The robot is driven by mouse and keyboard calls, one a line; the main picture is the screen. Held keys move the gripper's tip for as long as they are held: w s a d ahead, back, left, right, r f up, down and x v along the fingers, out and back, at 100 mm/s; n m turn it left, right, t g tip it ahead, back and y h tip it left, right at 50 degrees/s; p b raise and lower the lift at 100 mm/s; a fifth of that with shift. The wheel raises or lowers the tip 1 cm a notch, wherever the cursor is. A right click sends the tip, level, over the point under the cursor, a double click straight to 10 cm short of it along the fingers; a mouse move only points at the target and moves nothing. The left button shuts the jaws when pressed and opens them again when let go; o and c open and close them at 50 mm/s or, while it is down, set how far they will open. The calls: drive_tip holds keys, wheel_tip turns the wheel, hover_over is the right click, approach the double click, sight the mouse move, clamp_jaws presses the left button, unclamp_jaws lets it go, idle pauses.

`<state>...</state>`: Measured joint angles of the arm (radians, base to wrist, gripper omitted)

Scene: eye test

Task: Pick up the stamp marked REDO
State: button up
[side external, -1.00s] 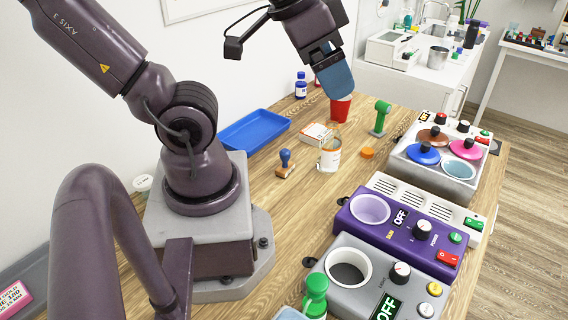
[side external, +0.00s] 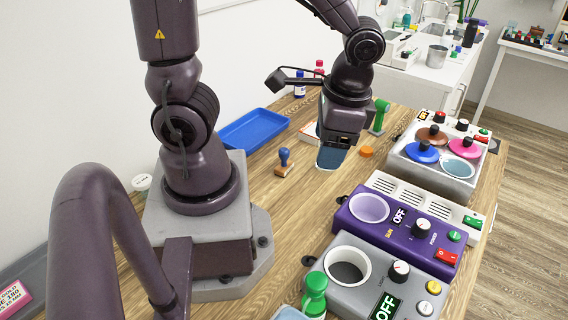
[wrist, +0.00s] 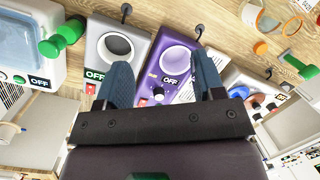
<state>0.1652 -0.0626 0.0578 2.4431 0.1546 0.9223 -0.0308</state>
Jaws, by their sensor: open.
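A stamp with a blue knob handle and an orange-brown base (side external: 284,163) stands upright on the wooden table in the side view. Any marking on it is too small to read, so I cannot tell whether it says REDO. I cannot make it out in the wrist view. My gripper (side external: 331,158) is right of the stamp, apart from it and above the table. In the wrist view its two blue fingers (wrist: 163,82) are spread apart with nothing held between them. A green upright object (side external: 380,116) stands behind and right of the gripper; I cannot tell what it is.
A blue tray (side external: 254,129) lies behind the stamp. An orange disc (side external: 366,152) lies right of the gripper. A purple device (side external: 395,222), a grey device (side external: 384,270) and a tray of coloured lids (side external: 440,168) line the right side. Bare table surrounds the stamp's front.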

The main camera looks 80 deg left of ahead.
wheel_tip(320, 180, down, 7)
drive_tip(key=s+a+m+g+y, duration=0.2)
drive_tip(key=a+g+y, duration=0.1)
drive_tip(key=g, duration=0.1)
drive_tip(key=m+y, duration=0.6)
drive_tip(key=y, duration=0.5)
approach(286, 157)
drive_tip(key=shift+g, duration=0.3)
drive_tip(key=s, duration=0.4)
drive_tip(key=s+a, duration=0.1)
drive_tip(key=s, duration=0.1)
drive_tip(key=shift+r, duration=0.3)
drive_tip(key=w+a+m+t+y, duration=0.1)
drive_tip(key=t, duration=0.1)
drive_tip(key=w+a+f+m+t+y, duration=0.1)
drive_tip(key=w+t, duration=0.1)
drive_tip(key=shift+a+f, duration=0.15)
drive_tip(key=shift+f, duration=0.05)
drive_tip(key=shift+w+r, duration=0.1)
drive_tip(key=shift+a, duration=0.4)
drive_tip(key=a, duration=0.6)
drive_tip(key=shift+s+a+f, duration=0.25)
drive_tip(key=shift+s+a, duration=0.1)
drive_tip(key=shift+s, duration=0.05)
drive_tip(key=shift+c, duration=0.3)
